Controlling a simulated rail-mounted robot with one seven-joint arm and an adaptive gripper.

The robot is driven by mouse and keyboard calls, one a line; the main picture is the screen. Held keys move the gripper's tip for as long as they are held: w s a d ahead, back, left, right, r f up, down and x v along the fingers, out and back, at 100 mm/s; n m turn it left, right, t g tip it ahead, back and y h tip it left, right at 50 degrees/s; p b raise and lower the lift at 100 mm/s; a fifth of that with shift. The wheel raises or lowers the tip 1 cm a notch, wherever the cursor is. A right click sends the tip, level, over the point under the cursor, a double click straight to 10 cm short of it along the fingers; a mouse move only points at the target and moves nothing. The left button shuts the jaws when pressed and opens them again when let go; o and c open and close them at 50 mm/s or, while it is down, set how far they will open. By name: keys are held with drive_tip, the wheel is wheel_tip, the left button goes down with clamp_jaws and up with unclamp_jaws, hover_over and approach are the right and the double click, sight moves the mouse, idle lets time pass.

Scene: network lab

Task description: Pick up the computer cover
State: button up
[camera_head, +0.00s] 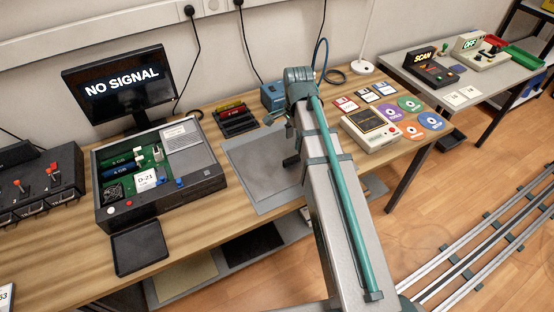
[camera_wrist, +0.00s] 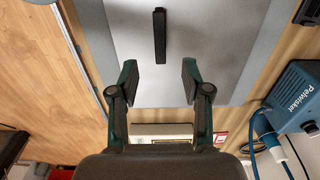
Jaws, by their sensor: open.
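The computer cover (camera_head: 258,168) is a flat grey panel lying on the wooden table, right of the open computer case (camera_head: 118,205). Its black bar handle (camera_wrist: 160,36) stands out in the wrist view, where the cover (camera_wrist: 210,50) fills the upper middle. My gripper (camera_wrist: 159,78) is open and empty over the cover. Its two fingers are spread apart, with the handle ahead of them and lined up with the gap. The fingers do not touch the handle. In the head view my arm covers part of the panel and hides the fingertips.
A monitor reading NO SIGNAL (camera_head: 119,80) stands behind the case. A blue device (camera_wrist: 297,95) with a cable sits near the cover. Disks (camera_head: 410,104) and a beige device (camera_head: 370,127) lie to the right. A black tray (camera_head: 138,247) is at the front edge.

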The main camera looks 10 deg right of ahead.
sight(294, 157)
drive_tip(key=shift+d+f+p, duration=0.15)
drive_tip(key=shift+f+p, duration=1.1)
drive_tip(key=shift+f, duration=4.05)
clamp_jaws()
